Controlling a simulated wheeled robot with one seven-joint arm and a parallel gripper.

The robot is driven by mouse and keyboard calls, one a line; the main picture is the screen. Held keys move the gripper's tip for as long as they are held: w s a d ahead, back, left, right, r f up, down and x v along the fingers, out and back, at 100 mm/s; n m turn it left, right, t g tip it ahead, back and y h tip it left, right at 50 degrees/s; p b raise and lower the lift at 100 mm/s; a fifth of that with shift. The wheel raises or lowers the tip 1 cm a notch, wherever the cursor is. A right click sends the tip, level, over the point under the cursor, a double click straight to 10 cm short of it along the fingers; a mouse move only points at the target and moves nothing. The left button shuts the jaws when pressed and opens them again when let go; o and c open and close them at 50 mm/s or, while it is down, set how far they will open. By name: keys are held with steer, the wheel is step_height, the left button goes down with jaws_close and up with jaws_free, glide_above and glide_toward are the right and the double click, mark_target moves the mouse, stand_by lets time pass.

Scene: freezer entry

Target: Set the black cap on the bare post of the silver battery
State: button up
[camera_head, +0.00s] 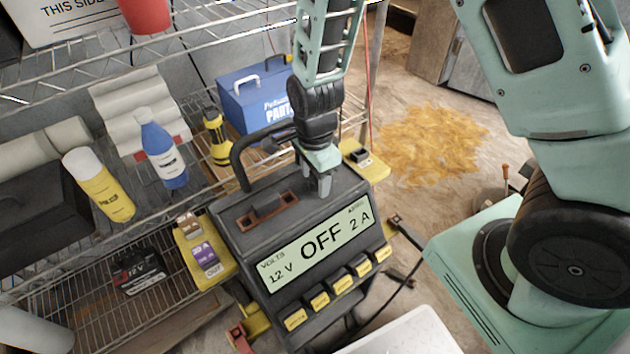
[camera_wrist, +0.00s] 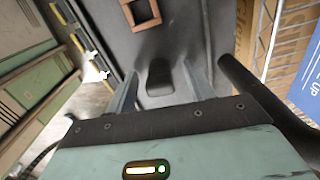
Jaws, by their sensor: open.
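My gripper (camera_head: 323,185) points down over the right part of the top of a dark charger (camera_head: 235,215). Its two fingers are open in the wrist view (camera_wrist: 162,72). A small black block, which looks like the black cap (camera_wrist: 160,78), sits on the dark top between the fingers, with gaps on both sides. It is hidden behind my gripper in the head view. I cannot make out a silver battery with a bare post. A pale flat surface (camera_head: 405,338) at the bottom edge is cut off, and I cannot tell what it is.
The charger has a curved handle (camera_head: 240,150), a brown recessed holder (camera_head: 262,212) and an OFF display (camera_head: 318,240). A wire shelf at left holds bottles, a blue box (camera_head: 255,98) and a black 12 V battery (camera_head: 138,271). Floor at right has a yellow-brown patch (camera_head: 435,140).

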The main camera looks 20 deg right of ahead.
steer(key=shift+c, duration=0.3)
steer(key=c, duration=1)
steer(key=shift+r, duration=0.1)
step_height(320, 180, up, 10)
steer(key=p, duration=0.3)
steer(key=shift+r+p, duration=2)
steer(key=shift+p, duration=0.45)
